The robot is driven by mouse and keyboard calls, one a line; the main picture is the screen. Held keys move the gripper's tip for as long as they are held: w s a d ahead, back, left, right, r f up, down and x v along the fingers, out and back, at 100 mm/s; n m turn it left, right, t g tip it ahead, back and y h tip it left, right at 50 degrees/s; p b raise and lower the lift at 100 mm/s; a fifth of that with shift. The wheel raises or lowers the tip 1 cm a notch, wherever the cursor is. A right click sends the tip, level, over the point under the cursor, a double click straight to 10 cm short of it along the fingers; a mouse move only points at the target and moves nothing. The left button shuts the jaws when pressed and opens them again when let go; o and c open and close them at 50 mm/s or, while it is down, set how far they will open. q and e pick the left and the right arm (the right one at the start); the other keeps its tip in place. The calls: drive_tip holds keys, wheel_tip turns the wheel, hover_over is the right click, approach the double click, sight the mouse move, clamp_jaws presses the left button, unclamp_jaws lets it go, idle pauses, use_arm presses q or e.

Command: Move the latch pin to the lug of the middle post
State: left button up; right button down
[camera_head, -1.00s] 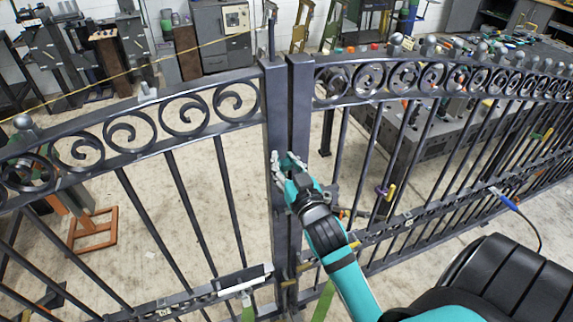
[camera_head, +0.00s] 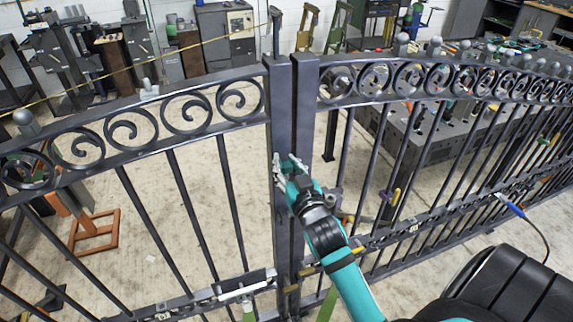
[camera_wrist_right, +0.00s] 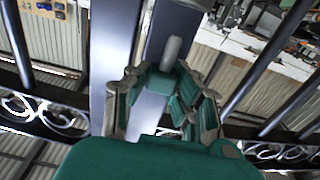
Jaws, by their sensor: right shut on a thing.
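My right gripper (camera_head: 284,168) is at the front of the two dark upright posts in the centre of the head view, about halfway down them. In the right wrist view its fingers (camera_wrist_right: 165,100) are closed around the lower end of a short grey rod, which I take to be the latch pin (camera_wrist_right: 172,49). The rod stands close in front of a post. In the head view the fingers hide it. The left post (camera_head: 281,110) and right post (camera_head: 303,100) stand side by side; I cannot make out a lug. My left gripper is not in view.
The left gate leaf (camera_head: 150,153) and the right gate leaf (camera_head: 420,98) have scrollwork and upright bars on either side of the posts. A low orange stand (camera_head: 92,232) is behind the left leaf. A grey workbench (camera_head: 435,140) stands behind the right leaf.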

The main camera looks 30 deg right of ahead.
drive_tip(key=shift+f+b, duration=0.6)
drive_tip(key=shift+f, duration=0.05)
drive_tip(key=shift+f+b, duration=0.85)
drive_tip(key=shift+f, duration=0.65)
idle(0.5)
drive_tip(key=c, duration=1.1)
unclamp_jaws()
drive_tip(key=v, duration=1.2)
